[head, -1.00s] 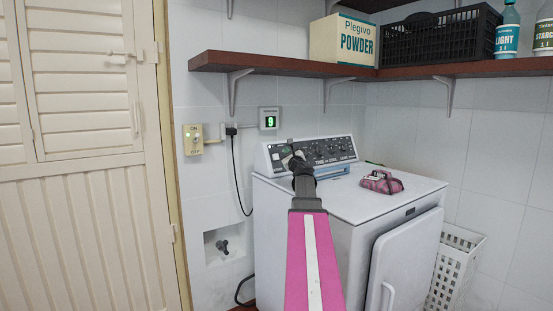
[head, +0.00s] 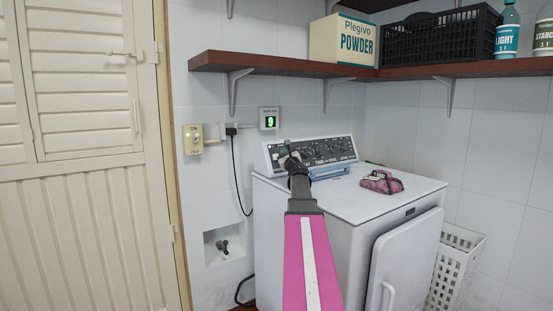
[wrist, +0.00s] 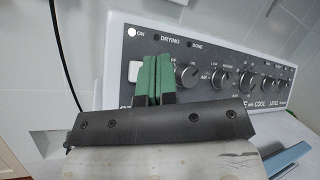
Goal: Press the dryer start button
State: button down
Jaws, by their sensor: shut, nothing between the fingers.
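The white dryer (head: 335,205) stands against the tiled wall with a dark control panel (head: 325,150) at its back edge. In the wrist view the panel (wrist: 215,62) carries a row of knobs and a pale square button (wrist: 135,72) at its left end, partly hidden by my gripper. The lamp by "ON" (wrist: 132,32) is bright; the "DRYING" lamp (wrist: 156,38) and "DONE" lamp (wrist: 187,45) look dark. My gripper (wrist: 157,62) has its green fingers shut and empty, in front of the panel, just right of the button. In the head view my gripper (head: 291,158) is at the panel's left end; contact cannot be told.
A pink-patterned bag (head: 382,182) and a blue item (head: 328,172) lie on the dryer top. A wall switch (head: 193,139), a plug with a cord (head: 231,130) and a green display (head: 269,119) are left of the panel. A shelf (head: 300,68) hangs above.

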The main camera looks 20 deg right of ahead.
jog(key=shift+w+a+f, duration=0.1)
jog(key=shift+w+f, duration=0.2)
jog(key=shift+w, duration=0.3)
jog(key=shift+w+a+f, duration=0.1)
jog(key=shift+w+f, duration=0.15)
jog(key=shift+w, duration=0.35)
jog(key=shift+w+a+f, duration=0.1)
jog(key=shift+w+f, duration=0.2)
jog(key=shift+w, duration=0.3)
jog(key=shift+w, duration=0.1)
dwell(0.7)
jog(key=shift+w+f, duration=0.15)
jog(key=shift+w, duration=0.1)
jog(key=shift+w+a+f, duration=0.1)
jog(key=shift+w+f, duration=0.25)
jog(key=shift+w, duration=0.4)
dwell(1.1)
jog(key=shift+s+r, duration=0.1)
jog(key=shift+s, duration=0.1)
jog(key=shift+s+r, duration=0.25)
jog(key=shift+s, duration=0.2)
jog(key=shift+s+r, duration=0.2)
jog(key=shift+s, duration=0.25)
